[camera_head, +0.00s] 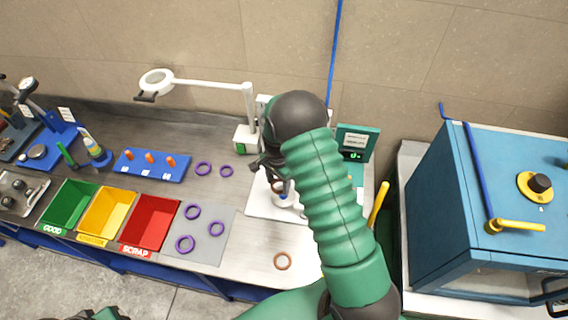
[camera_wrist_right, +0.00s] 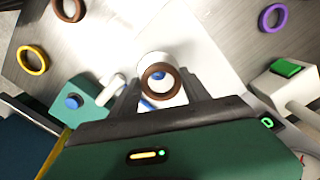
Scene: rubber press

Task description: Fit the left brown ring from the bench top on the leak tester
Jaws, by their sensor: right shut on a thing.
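My right gripper (camera_head: 270,172) is over the leak tester, whose white base plate (camera_head: 258,206) shows beside my arm. In the right wrist view the right gripper (camera_wrist_right: 162,86) is shut on a brown ring (camera_wrist_right: 147,79). The ring lies in line with the white round post (camera_wrist_right: 150,60) of the tester, with a blue centre showing through it. I cannot tell whether the ring touches the post. The held ring shows partly in the head view (camera_head: 277,187). Another brown ring (camera_head: 283,261) lies on the bench front.
The teal display box (camera_head: 356,142) stands behind my arm. A lamp (camera_head: 246,138) stands to the left. Purple rings (camera_head: 192,211) lie on a grey mat, beside the red scrap bin (camera_head: 150,222). A blue cabinet (camera_head: 440,200) blocks the right side.

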